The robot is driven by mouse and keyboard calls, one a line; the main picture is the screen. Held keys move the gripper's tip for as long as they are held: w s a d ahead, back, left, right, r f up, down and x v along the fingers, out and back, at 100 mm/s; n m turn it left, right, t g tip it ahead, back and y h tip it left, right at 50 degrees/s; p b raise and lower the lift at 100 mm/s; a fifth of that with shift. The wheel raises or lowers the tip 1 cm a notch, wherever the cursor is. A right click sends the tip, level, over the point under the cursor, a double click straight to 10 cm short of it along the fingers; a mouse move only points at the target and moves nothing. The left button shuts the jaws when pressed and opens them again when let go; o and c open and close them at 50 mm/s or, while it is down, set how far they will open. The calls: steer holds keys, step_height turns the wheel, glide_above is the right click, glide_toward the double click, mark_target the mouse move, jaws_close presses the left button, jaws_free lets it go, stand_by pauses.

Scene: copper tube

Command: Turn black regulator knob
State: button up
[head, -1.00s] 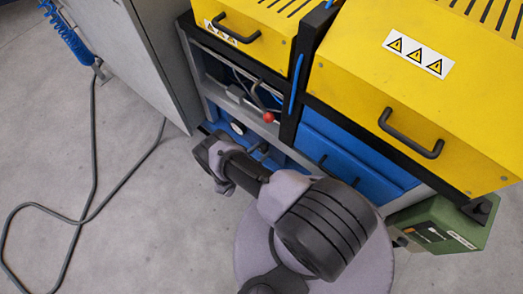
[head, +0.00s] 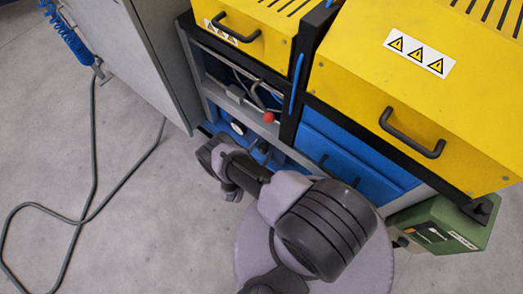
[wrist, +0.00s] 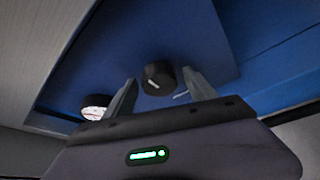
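The black regulator knob (wrist: 158,79) shows in the wrist view, round with a pale mark on its face, on a blue panel (wrist: 200,38). My gripper (wrist: 160,76) is open, with one finger to the left of the knob and one to the right. The knob appears between the fingertips, with a gap on both sides. I cannot tell how far the tips are from it in depth. In the head view my wrist is in front of the lower blue section (head: 290,160), and the fingers cannot be made out.
A round white gauge (wrist: 95,107) sits left of the knob; it also shows in the head view (head: 238,128). A red ball-ended lever (head: 269,117) is above. A grey cabinet (head: 120,55) stands left, with a cable (head: 92,150) on the floor. A green box (head: 440,225) is at right.

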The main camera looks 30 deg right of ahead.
steer(key=p+v, duration=0.5)
steer(key=v, duration=1.2)
steer(key=shift+a, duration=0.15)
steer(key=shift+r, duration=0.15)
